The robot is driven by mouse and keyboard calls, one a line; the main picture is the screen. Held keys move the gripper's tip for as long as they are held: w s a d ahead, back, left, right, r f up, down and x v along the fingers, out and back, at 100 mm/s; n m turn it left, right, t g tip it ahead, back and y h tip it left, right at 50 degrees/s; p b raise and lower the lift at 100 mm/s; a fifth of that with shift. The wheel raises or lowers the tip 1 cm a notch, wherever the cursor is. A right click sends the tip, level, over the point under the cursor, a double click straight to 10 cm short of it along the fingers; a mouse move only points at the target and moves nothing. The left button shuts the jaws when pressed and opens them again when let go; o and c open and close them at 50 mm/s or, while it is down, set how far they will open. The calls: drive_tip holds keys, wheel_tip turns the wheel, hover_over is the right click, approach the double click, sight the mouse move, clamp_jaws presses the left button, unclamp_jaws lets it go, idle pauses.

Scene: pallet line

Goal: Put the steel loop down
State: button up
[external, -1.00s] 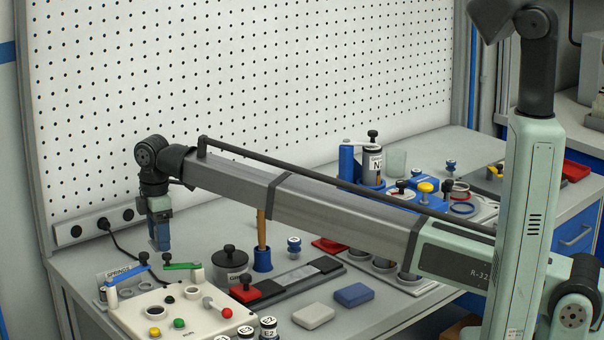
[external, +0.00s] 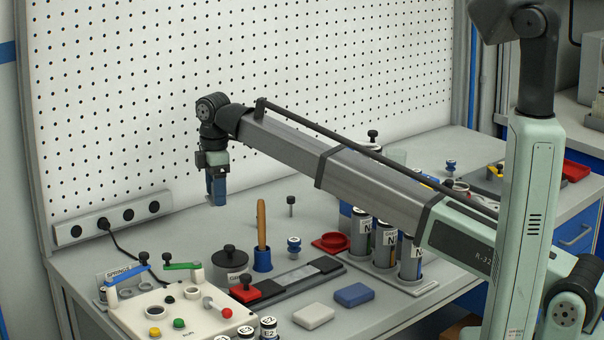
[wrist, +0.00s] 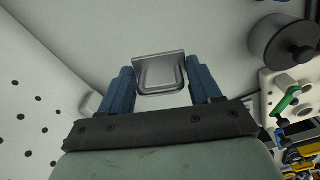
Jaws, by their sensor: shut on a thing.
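The steel loop (wrist: 160,72) is a shiny grey, rounded metal loop with a flat plate edge. In the wrist view it sits between the two blue fingers of my gripper (wrist: 162,84), which are shut on it. In the external view my gripper (external: 217,200) points down above the back left part of the bench, near the pegboard. The loop cannot be made out there, and the gap between it and the bench is hard to judge.
A lidded grey pot (external: 230,261), a wooden handle in a blue cup (external: 262,258) and a thin black-topped peg (external: 291,207) stand nearby. A white control box (external: 185,312) is at the front left. Bare bench (external: 175,235) lies left of the gripper.

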sight(223, 241)
drive_tip(key=shift+s+d+n, duration=0.3)
drive_tip(key=shift+d+n, duration=0.1)
drive_tip(key=shift+d, duration=0.1)
drive_tip(key=shift+f+n, duration=0.15)
drive_tip(key=shift+n, duration=1.25)
drive_tip(key=shift+f, duration=4.9)
drive_tip(key=shift+f, duration=0.1)
drive_tip(key=o, duration=1.1)
wheel_tip(223, 241, up, 12)
drive_tip(key=shift+r, duration=0.1)
drive_tip(key=shift+d, duration=0.1)
